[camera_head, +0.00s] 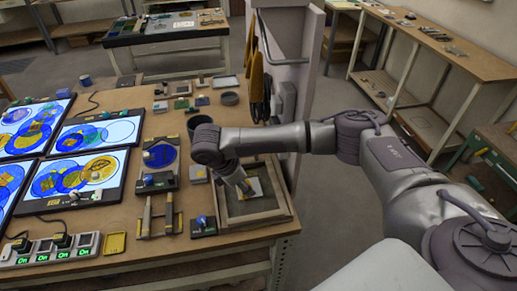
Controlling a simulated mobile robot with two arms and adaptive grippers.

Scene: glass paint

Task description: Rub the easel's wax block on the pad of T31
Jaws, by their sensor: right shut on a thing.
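My right gripper (246,188) points down inside the wooden tray (284,213) at the front right of the bench. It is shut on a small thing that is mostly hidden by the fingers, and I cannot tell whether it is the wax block. A pale, partly yellow piece (268,186) lies in the tray beside the fingertips. I cannot tell whether the gripper touches it. No T31 label is readable, and I cannot single out the easel's wax block or the pad. My left gripper is not in view.
Lit panels (85,170) with blue and yellow glass discs cover the bench's left side. A power strip (50,250) lies at the front left. A post with hanging gloves (255,70) rises behind.

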